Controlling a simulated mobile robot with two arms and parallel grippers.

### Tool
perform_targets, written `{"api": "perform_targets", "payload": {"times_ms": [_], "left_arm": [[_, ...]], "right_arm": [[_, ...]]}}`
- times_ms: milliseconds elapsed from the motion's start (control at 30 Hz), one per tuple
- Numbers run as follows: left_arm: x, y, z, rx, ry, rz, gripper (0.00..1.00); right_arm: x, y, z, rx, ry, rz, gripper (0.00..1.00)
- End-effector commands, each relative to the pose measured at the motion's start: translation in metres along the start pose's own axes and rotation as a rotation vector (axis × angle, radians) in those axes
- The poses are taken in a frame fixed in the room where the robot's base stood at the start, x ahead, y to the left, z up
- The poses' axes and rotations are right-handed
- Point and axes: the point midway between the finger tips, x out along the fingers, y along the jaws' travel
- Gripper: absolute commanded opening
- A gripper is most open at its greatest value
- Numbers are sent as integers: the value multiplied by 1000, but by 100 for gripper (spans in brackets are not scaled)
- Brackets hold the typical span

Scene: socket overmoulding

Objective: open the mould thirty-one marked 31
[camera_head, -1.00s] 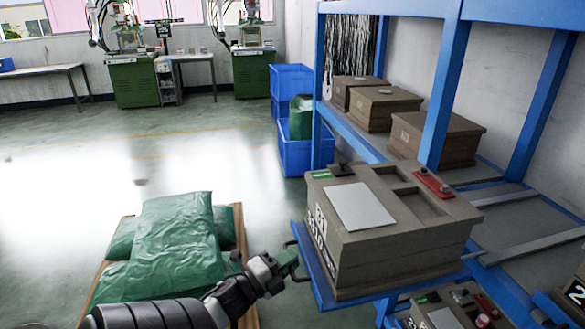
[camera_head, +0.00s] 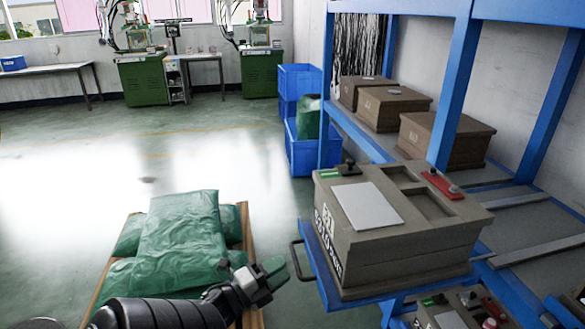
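A large grey-brown box-shaped mould (camera_head: 400,255) sits on a blue pull-out shelf (camera_head: 325,280) at the rack's front. White marking shows on its left side, too slanted to read surely. Its top carries a pale plate (camera_head: 367,205), two recesses, a dark knob on a green strip (camera_head: 329,173) and a red bar (camera_head: 441,184). Its upper part rests on the lower part. My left gripper (camera_head: 274,276) is left of the shelf, apart from its dark handle (camera_head: 300,260). It looks open and empty. My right gripper is not in view.
Several more moulds stand on the blue rack (camera_head: 455,90) behind. Another mould (camera_head: 455,315) shows below at the bottom edge. Green bags (camera_head: 180,240) lie on a pallet at left. Blue bins (camera_head: 300,150) stand behind. Floor at left is clear.

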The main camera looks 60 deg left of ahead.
Motion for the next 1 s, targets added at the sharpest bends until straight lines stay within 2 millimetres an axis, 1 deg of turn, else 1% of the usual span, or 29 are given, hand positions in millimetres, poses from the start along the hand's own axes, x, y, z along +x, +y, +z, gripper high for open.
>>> {"api": "perform_targets", "payload": {"times_ms": [33,133,200,333,467,1000], "left_arm": [[-12,2,0,-1,-4,4,37],[-31,2,0,-1,-3,3,37],[-41,1,0,-1,-2,2,37],[-54,1,0,-1,-1,0,37],[-58,0,0,0,0,0,37],[-58,0,0,-1,0,0,37]], "right_arm": [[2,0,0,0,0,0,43],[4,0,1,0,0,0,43],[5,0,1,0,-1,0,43],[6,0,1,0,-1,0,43],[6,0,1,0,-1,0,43],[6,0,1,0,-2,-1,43]]}}
